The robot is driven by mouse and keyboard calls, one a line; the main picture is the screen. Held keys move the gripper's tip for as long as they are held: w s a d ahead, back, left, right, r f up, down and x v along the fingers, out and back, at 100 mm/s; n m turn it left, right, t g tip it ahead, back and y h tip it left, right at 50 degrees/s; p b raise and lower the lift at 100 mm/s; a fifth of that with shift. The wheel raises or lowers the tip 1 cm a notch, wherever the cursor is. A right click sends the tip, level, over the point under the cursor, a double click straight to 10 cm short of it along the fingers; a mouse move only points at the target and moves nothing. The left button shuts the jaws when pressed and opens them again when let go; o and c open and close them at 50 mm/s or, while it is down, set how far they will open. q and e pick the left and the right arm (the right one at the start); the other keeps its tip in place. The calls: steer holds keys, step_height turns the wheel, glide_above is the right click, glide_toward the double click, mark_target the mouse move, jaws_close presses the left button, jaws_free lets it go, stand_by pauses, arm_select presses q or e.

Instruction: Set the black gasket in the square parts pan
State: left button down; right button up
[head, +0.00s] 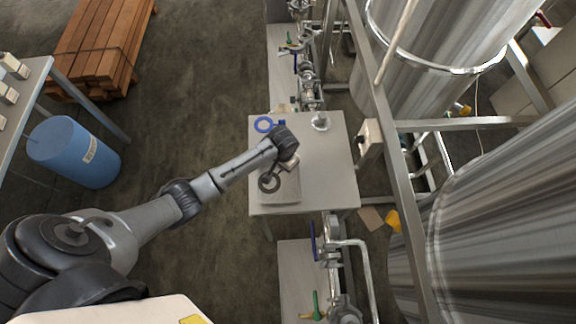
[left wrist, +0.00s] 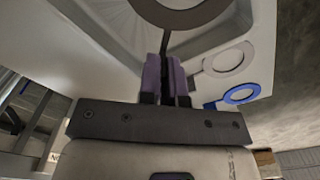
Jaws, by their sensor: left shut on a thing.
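The black gasket (head: 269,183) is a dark ring with a narrow tab; in the left wrist view its ring (left wrist: 182,14) shows at the top edge, partly cut off. My left gripper (head: 289,163) is shut on the tab, and its purple fingertips (left wrist: 166,78) pinch it. The square parts pan (head: 284,196) is a pale, shallow tray near the table's front left corner. It also shows in the left wrist view (left wrist: 92,38). The gasket overlaps the pan in the head view; whether it touches the floor of the pan I cannot tell. My right gripper is not in view.
A blue ring (head: 263,124) lies on the pale table (head: 325,180) behind the pan. A grey ring (left wrist: 227,60) lies beside the blue one in the left wrist view. Metal frames and tanks (head: 440,45) border the right.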

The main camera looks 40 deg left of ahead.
arm_select(q)
steer(key=shift+w+d+f, duration=0.45)
steer(key=shift+d+f, duration=0.05)
steer(key=shift+d, duration=0.2)
steer(key=shift+f, duration=1.95)
steer(key=shift+f+b, duration=0.1)
steer(key=shift+b, duration=0.2)
steer(key=c, duration=1.3)
jaws_free()
step_height(320, 180, up, 12)
steer(key=p, duration=0.1)
steer(key=shift+p, duration=0.3)
